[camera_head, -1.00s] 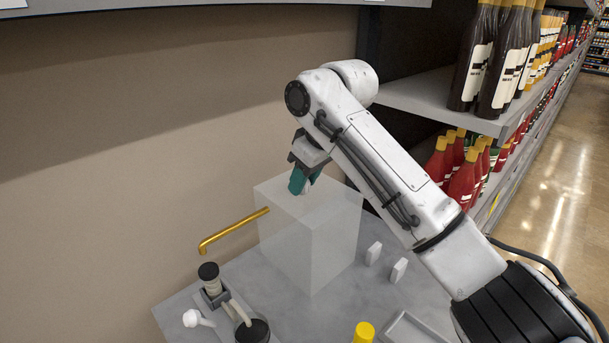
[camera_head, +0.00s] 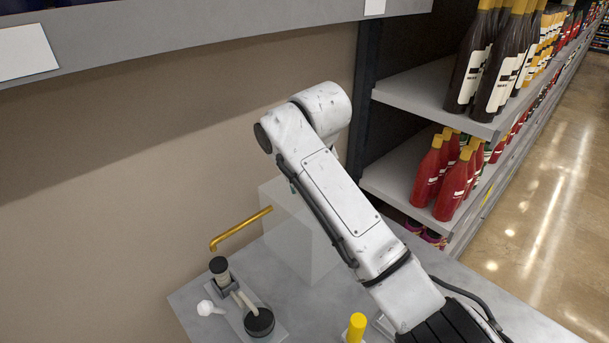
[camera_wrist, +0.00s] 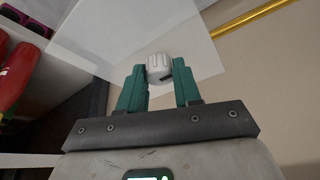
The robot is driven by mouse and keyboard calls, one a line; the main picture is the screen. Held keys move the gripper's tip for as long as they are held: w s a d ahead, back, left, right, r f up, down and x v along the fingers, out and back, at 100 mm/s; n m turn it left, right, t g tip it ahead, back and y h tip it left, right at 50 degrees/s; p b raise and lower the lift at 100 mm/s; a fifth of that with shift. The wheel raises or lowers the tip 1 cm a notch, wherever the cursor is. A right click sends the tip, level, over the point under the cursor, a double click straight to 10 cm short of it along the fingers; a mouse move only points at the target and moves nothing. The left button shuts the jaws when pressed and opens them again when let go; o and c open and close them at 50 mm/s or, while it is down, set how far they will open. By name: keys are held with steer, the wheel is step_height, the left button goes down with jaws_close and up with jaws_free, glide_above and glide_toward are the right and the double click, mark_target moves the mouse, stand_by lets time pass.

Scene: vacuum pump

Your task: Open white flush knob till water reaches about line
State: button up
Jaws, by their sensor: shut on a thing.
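A white ridged knob (camera_wrist: 159,66) sits between the green fingertips of my gripper (camera_wrist: 160,74) in the wrist view, in front of the translucent tank (camera_wrist: 122,38). My gripper is shut on it. In the head view, the clear tank (camera_head: 287,240) stands on the grey table, partly behind my arm. My arm hides the gripper and the knob there. No water level or line mark can be made out in the tank.
A gold pipe (camera_head: 240,228) points at the tank from the left. A black-capped pump (camera_head: 222,275) with a white ball-ended handle (camera_head: 207,308) stands front left. A yellow capped thing (camera_head: 356,328) is at the front. Shelves with bottles (camera_head: 455,180) are at the right.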

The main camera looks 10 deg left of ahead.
stand_by(0.4)
steer(key=o, duration=1)
steer(key=shift+o, duration=0.2)
steer(key=shift+r, duration=0.1)
steer(key=b+v, duration=0.1)
steer(key=v, duration=0.9)
steer(key=shift+r, duration=0.3)
